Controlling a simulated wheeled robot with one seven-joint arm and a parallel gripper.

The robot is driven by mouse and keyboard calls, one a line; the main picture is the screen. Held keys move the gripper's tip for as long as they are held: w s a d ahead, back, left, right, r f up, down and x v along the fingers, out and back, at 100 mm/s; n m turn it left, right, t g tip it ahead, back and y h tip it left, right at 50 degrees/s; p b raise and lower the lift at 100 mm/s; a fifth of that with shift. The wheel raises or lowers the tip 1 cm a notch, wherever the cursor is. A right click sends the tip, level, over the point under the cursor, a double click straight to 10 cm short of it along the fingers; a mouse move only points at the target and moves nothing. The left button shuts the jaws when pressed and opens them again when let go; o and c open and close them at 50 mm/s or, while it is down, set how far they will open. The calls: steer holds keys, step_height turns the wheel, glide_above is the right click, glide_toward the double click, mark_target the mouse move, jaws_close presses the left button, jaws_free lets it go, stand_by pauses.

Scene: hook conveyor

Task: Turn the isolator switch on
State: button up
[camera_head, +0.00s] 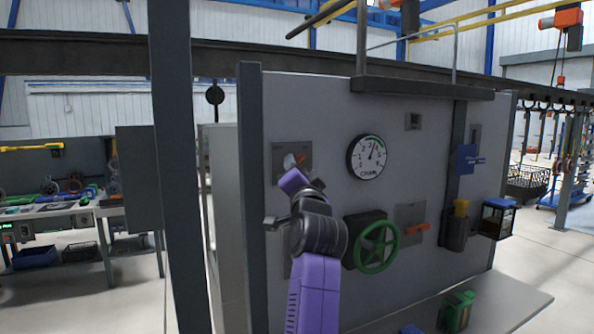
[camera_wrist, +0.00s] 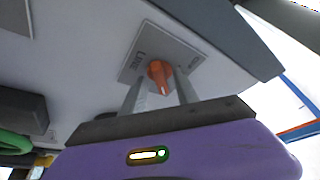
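A rotary switch with an orange handle (camera_wrist: 160,76) sits on a square grey plate (camera_wrist: 184,54) with lettering that seems to read "LINE". In the head view its plate (camera_head: 279,151) is at the upper left of the grey panel, and its orange handle (camera_head: 289,161) is partly hidden by my gripper (camera_head: 301,168). In the wrist view my gripper (camera_wrist: 161,90) is open. Its two fingers point at the plate, one on each side of the handle, with gaps visible. I cannot tell whether either finger touches it.
A round dial gauge (camera_head: 367,157), a green handwheel (camera_head: 377,246) and a second orange handle (camera_head: 417,229) are on the panel (camera_head: 330,110) to the right. A dark post (camera_head: 177,170) stands left of my arm. A ledge (camera_head: 505,300) juts out below the panel.

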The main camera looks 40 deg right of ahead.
steer(key=b+v, duration=0.2)
steer(key=v, duration=0.6)
stand_by(0.5)
